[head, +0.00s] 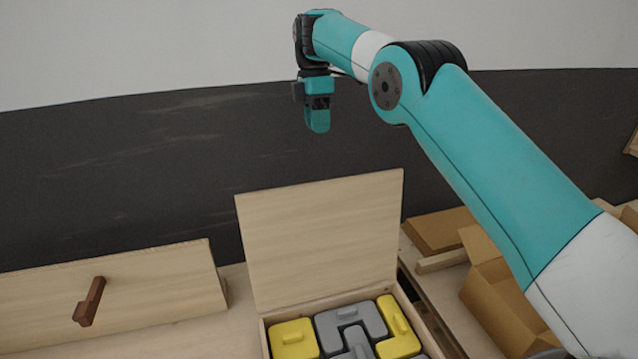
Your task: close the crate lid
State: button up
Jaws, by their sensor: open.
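The wooden crate (325,298) stands at the bottom middle of the head view, its near part cut off by the frame edge. Its lid (322,240) is a pale wooden panel standing raised and nearly upright along the far edge of the crate. Several yellow and grey blocks lie inside, among them a yellow block (293,341) and a grey block (350,320). My gripper (318,128) hangs in the air above the lid in the picture, pointing down, with nothing seen in it. Its fingers overlap from this angle, and its depth relative to the lid is hard to tell.
A wooden panel (140,290) with a brown handle (90,302) stands to the left. Open cardboard boxes (495,300) and a flat brown piece (438,230) lie to the right. A dark wall band (130,170) runs behind. The air around my gripper looks clear.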

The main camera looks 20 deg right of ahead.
jog(key=f+b, duration=0.1)
jog(key=f, duration=0.3)
jog(key=s+f+b, duration=0.1)
jog(key=f+b, duration=0.1)
jog(key=f, duration=0.3)
jog(key=s+f+b, duration=0.1)
jog(key=f, duration=0.4)
jog(key=shift+s+a+b, duration=0.1)
jog(key=shift+s+b, duration=0.1)
jog(key=shift+b, duration=0.15)
grip_shut()
